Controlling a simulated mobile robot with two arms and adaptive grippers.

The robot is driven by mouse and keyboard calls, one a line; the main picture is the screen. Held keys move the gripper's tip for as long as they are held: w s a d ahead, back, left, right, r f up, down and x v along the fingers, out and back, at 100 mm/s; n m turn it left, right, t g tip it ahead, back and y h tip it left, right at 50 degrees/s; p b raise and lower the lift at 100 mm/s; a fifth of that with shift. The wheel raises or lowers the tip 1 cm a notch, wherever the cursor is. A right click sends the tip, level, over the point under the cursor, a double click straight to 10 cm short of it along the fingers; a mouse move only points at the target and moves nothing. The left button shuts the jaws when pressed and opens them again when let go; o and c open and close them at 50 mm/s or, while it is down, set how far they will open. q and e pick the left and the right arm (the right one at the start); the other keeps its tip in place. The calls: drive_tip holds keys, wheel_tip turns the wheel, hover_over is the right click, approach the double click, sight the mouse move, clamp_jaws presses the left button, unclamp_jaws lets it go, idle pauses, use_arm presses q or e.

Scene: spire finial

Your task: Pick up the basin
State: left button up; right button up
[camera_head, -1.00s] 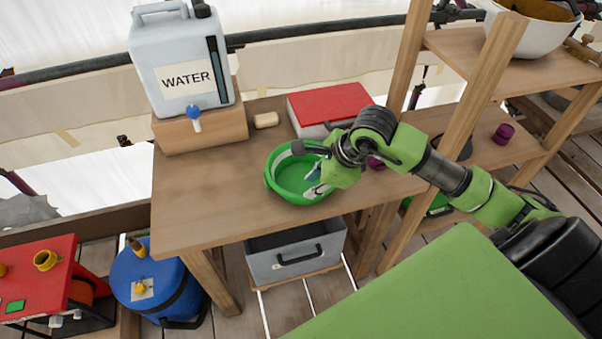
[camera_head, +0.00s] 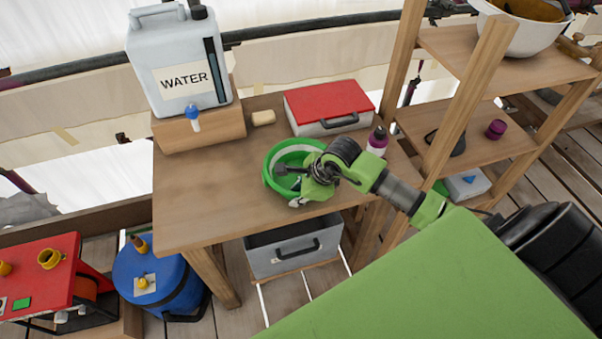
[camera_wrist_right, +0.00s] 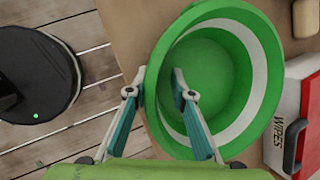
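The green basin (camera_head: 270,165) with a white band inside stands on the wooden table (camera_head: 205,210). It also shows in the right wrist view (camera_wrist_right: 235,75). My right gripper (camera_head: 298,197) is at the basin's near side, its arm covering part of the basin. In the right wrist view, the fingers of my right gripper (camera_wrist_right: 159,82) are apart, one outside the rim and one inside, with the basin wall between them. A gap seems to remain on the inner side; contact is hard to tell. My left gripper is not in view.
A WATER container (camera_head: 182,62) on a wooden block (camera_head: 203,131) stands at the back left. A soap-like bar (camera_head: 263,118), a red-lidded wipes box (camera_head: 328,104) and a purple-capped bottle (camera_head: 377,141) are behind and right of the basin. The table's front left is clear.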

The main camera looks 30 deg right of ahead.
clamp_jaws()
drive_tip(key=shift+r, duration=0.1)
